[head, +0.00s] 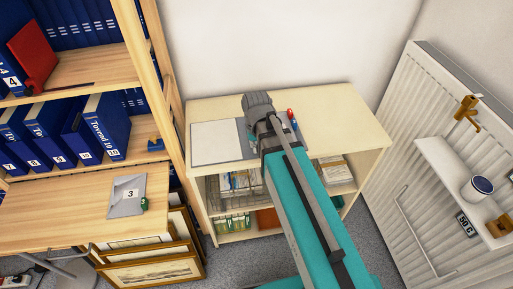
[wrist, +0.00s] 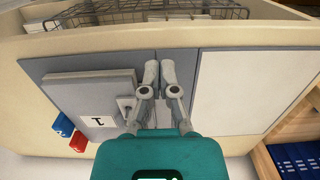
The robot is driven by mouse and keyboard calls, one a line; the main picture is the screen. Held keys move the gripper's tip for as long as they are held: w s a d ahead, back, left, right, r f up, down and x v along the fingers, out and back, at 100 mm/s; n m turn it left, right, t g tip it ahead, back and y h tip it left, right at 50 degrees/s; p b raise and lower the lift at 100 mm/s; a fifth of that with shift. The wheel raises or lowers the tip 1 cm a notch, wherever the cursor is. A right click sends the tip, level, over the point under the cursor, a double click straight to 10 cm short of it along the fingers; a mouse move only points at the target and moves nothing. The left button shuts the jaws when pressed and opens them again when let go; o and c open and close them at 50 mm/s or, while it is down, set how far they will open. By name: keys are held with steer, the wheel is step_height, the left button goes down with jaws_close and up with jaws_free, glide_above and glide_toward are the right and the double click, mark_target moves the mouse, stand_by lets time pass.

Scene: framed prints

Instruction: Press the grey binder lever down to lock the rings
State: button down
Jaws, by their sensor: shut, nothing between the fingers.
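An open grey binder (wrist: 215,62) lies on top of the cream cabinet, with a white sheet (wrist: 255,90) on one side; the sheet also shows in the head view (head: 215,143). In the wrist view, a raised grey slab (wrist: 90,88) with a "1" label lies left of my gripper (wrist: 160,72). A small pale metal part (wrist: 126,104) shows beside the left finger; I cannot tell whether it is the lever. My gripper is shut and empty, its fingers over the binder's middle. In the head view my gripper (head: 258,101) and arm hide much of the binder.
The cream cabinet (head: 330,108) has wire baskets on its shelf. Small red (wrist: 78,141) and blue (wrist: 63,125) pieces sit beside the binder. A wooden desk (head: 60,210) and blue-binder shelves stand left. A white radiator (head: 410,120) with a mug (head: 480,188) on its ledge stands right.

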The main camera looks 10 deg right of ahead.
steer(key=shift+w, duration=0.15)
steer(key=shift+w+f, duration=0.15)
steer(key=shift+w, duration=0.45)
steer(key=shift+w, duration=0.1)
steer(key=shift+w+r, duration=0.1)
steer(key=shift+r, duration=0.1)
steer(key=r+p, duration=0.4)
steer(key=shift+w, duration=0.35)
steer(key=s+r+p, duration=0.5)
steer(key=s, duration=0.3)
steer(key=shift+d+r, duration=0.1)
steer(key=shift+d, duration=0.05)
steer(key=w+d, duration=0.1)
steer(key=d, duration=0.5)
steer(key=shift+w+t, duration=0.25)
steer(key=shift+t, duration=0.15)
